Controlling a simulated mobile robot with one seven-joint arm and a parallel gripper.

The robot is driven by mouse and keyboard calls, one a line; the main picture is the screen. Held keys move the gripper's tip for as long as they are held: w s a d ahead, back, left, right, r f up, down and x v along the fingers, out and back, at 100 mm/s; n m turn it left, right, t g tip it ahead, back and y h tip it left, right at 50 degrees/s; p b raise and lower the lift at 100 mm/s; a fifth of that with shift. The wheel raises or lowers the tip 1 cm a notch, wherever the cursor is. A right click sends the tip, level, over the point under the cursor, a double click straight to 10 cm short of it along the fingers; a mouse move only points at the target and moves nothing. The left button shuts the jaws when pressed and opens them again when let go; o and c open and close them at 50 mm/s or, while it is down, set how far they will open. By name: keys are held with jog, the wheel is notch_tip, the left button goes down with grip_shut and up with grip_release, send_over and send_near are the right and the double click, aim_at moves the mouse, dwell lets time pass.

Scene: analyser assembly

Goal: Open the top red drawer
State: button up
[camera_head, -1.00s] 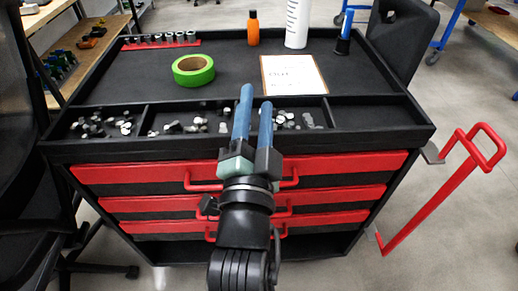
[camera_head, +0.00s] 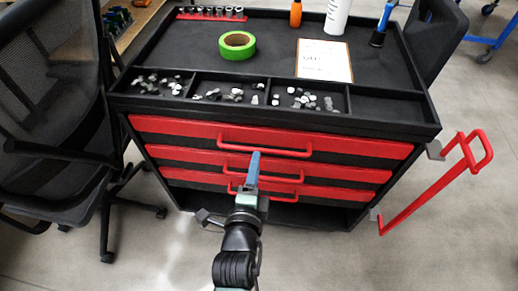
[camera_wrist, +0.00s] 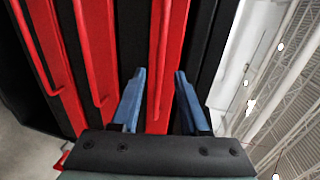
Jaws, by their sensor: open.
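The top red drawer (camera_head: 370,148) is shut, flush with the front of the black cart, and its red bar handle (camera_head: 266,149) stands out from its middle. My gripper (camera_head: 254,168) is in front of the cart, its blue fingertips just below that handle in the head view. In the wrist view, the open blue fingers (camera_wrist: 158,95) point at the drawer front, which shows sideways as vertical red stripes. The top drawer's handle (camera_wrist: 161,55) lies between the fingers in that picture. How far the fingers are from the handle is hard to tell.
Two more red drawers (camera_head: 355,172) with handles sit below, both shut. The tray on top holds green tape (camera_head: 237,46), a paper sheet (camera_head: 324,62) and small parts. A black chair (camera_head: 50,90) stands close on the left. A red push handle (camera_head: 435,190) sticks out right.

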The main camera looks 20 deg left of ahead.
aim_at(259, 149)
jog(key=x, duration=0.6)
jog(key=shift+w, duration=0.25)
jog(key=shift+c, duration=0.2)
grip_shut()
dwell(1.0)
